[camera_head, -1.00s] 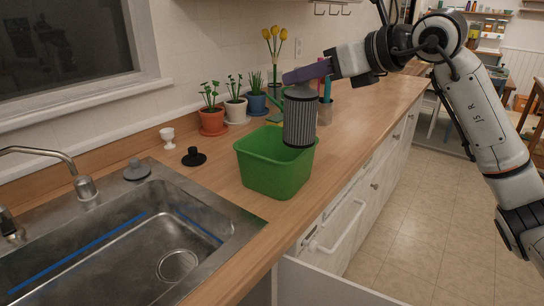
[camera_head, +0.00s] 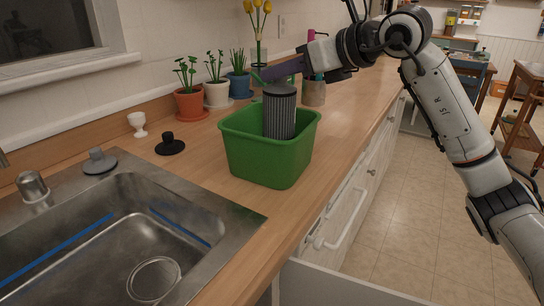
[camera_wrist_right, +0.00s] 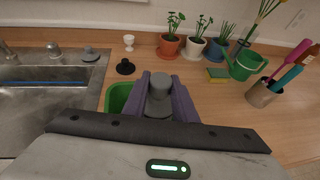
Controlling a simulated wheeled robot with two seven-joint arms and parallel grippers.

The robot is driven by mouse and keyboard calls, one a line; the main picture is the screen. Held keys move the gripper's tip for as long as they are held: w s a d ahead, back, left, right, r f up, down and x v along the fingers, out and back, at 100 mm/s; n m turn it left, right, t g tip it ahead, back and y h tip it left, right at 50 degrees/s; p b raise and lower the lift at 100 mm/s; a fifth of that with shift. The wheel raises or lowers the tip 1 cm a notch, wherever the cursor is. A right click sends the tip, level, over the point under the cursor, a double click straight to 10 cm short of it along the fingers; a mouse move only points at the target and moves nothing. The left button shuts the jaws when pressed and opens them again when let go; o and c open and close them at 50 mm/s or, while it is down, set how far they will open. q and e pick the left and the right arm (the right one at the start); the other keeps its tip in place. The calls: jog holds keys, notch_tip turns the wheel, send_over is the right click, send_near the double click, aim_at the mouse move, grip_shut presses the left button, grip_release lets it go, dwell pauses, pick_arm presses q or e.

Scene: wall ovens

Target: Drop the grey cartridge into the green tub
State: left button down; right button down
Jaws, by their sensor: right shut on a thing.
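The grey ribbed cartridge (camera_head: 280,115) hangs upright from my right gripper (camera_head: 275,72), with its lower part inside the opening of the green tub (camera_head: 262,160). The tub stands on the wooden counter beside the sink. In the right wrist view, the purple fingers of my right gripper (camera_wrist_right: 162,90) are shut on the cartridge's grey top (camera_wrist_right: 160,84), and the tub's green edge (camera_wrist_right: 117,97) shows to the left. Whether the cartridge touches the tub's floor cannot be told. My left gripper is not in view.
The metal sink (camera_head: 130,235) lies at the left, with a black stopper (camera_head: 170,146) and a white egg cup (camera_head: 137,124) near it. Potted plants (camera_head: 190,103) line the wall. A utensil holder (camera_head: 314,92) stands behind the tub. Bare counter (camera_head: 335,135) lies right of it.

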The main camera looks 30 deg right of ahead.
jog(key=shift+f, duration=0.45)
jog(key=c, duration=1.4)
grip_release()
jog(key=shift+o, duration=0.2)
jog(key=b+v, duration=0.1)
jog(key=v, duration=0.9)
jog(key=shift+s+r, duration=0.1)
jog(key=shift+s, duration=0.05)
